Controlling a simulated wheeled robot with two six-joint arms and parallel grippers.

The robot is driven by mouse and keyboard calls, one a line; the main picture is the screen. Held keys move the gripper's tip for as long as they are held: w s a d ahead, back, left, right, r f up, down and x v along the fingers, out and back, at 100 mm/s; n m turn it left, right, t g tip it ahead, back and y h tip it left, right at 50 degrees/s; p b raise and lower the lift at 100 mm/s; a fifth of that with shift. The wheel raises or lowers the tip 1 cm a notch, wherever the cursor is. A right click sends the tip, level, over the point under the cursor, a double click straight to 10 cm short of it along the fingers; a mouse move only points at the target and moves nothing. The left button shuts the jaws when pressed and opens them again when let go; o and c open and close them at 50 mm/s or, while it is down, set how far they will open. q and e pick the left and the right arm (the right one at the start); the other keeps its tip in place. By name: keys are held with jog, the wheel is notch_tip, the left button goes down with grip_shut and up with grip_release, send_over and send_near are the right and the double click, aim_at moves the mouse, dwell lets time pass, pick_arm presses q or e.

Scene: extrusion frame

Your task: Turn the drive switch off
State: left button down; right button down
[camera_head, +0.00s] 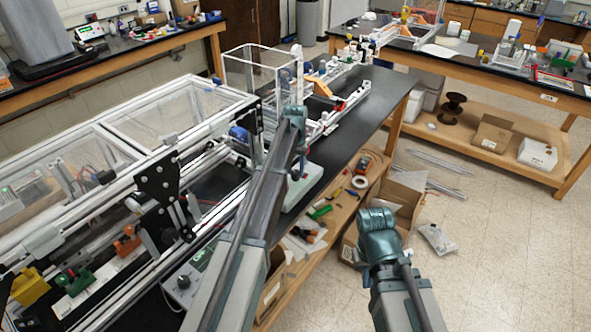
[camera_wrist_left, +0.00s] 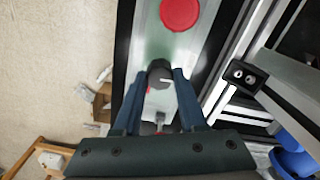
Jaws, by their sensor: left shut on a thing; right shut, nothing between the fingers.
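In the left wrist view a black rotary switch knob (camera_wrist_left: 160,72) with a light mark sits on a grey control box (camera_wrist_left: 152,30). My left gripper (camera_wrist_left: 161,84) is shut on this knob, one finger on each side. A round red button (camera_wrist_left: 180,13) is on the same box, beyond the knob. In the head view my left gripper (camera_head: 297,168) reaches down to the control box (camera_head: 313,179) at the bench edge; the knob is hidden there. My right gripper (camera_head: 376,217) is shut and empty, apart from everything, over the floor side of the bench.
An aluminium extrusion frame (camera_head: 150,140) with clear panels stands left of my left arm. A cardboard box (camera_head: 397,205) and loose parts lie below the bench. A second bench (camera_head: 480,62) stands at the back right. The floor (camera_head: 510,240) at right is open.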

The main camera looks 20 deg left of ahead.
aim_at(296, 172)
pick_arm(q)
jog(key=n, duration=0.4)
jog(key=shift+n, duration=2.2)
jog(key=shift+c, duration=2.3)
grip_release()
jog(key=shift+r, duration=0.15)
notch_tip(296, 172, up, 14)
jog(key=p, duration=1.4)
jog(key=shift+f, duration=0.2)
